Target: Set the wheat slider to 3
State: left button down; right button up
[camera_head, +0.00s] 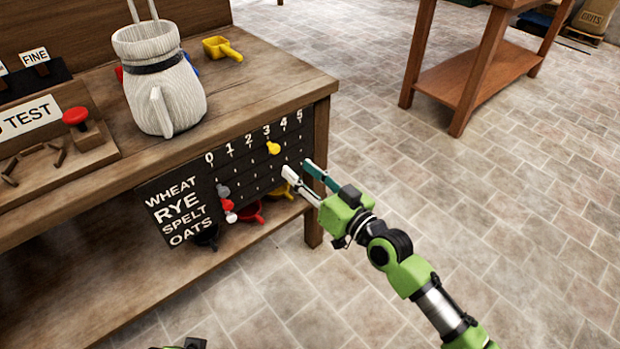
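The dark slider panel (252,186) is on the front of the wooden bench, with rows WHEAT, RYE, SPELT and OATS and numbers 0 to 5 along its top. The yellow wheat knob (273,148) is in the top row, by eye under the 3. A grey knob (223,191), a red knob (228,205) and a pale knob with red (231,216) sit in the lower rows near 0. My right gripper (298,167) is open and empty at the panel's right end, right of and below the yellow knob and apart from it. My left gripper's fingers do not show.
A cloth sack (158,78) and a yellow scoop (222,48) stand on the bench top (262,82). A red button (76,117) is at the left. Coloured scoops (250,213) lie on the lower shelf. Another table (480,75) stands at the back right; the tiled floor between is clear.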

jog(key=shift+v, duration=1.45)
